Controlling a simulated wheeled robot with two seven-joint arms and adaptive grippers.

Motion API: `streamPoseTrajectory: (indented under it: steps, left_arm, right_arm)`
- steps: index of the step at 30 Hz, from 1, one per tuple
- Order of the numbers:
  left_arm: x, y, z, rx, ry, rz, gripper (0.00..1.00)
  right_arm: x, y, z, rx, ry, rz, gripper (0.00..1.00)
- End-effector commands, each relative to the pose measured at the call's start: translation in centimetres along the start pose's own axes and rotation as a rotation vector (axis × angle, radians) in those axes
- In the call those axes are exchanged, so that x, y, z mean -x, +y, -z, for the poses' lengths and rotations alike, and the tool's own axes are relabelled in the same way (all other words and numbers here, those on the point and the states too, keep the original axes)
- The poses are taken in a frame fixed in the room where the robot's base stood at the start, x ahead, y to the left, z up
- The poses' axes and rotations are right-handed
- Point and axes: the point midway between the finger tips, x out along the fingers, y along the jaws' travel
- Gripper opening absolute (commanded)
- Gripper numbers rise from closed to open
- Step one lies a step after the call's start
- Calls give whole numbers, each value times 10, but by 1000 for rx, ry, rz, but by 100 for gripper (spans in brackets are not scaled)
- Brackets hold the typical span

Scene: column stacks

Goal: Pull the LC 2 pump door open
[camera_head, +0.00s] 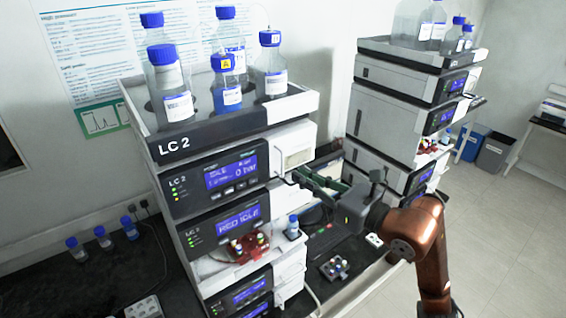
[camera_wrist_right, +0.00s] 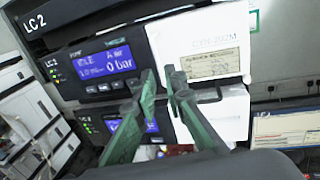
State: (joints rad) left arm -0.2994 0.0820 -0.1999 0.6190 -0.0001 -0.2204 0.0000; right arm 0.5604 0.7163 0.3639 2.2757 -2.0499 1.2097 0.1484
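The LC 2 stack (camera_head: 230,125) stands in the middle of the head view, with bottles in its top tray. Its pump module has a dark panel with a blue display (camera_head: 230,173) reading 0 bar. The white pump door (camera_head: 295,147) is right of that panel and looks closed, flush with the front. In the wrist view the door (camera_wrist_right: 208,60) carries a label. My right gripper (camera_head: 292,178) reaches in from the right. Its green fingers (camera_wrist_right: 160,78) are apart at the door's left edge, beside the dark panel; I see nothing held between them. Contact is unclear. My left gripper is out of view.
A second stack (camera_head: 395,110) stands to the right, behind my right arm. Below the pump is another module with a display (camera_head: 230,225). Capped bottles (camera_head: 103,238) stand at left.

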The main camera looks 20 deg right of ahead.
Motion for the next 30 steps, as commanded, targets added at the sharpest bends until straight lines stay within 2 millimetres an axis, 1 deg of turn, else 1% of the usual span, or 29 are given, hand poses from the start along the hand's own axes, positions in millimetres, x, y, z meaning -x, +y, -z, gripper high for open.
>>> streamPoseTrajectory:
  steps: [9,13,18,25,30]
  left_arm:
    - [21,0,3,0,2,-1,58]
    - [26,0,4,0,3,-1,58]
    - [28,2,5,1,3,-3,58]
    - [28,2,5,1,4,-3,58]
    - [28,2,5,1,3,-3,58]
  right_arm:
    - [-49,2,-2,-7,1,-6,11]
    - [-64,1,-1,-6,1,-5,11]
    - [-72,1,0,-4,0,-4,11]
    - [-72,1,1,-4,0,-4,11]
    - [-72,1,1,-4,0,-4,0]
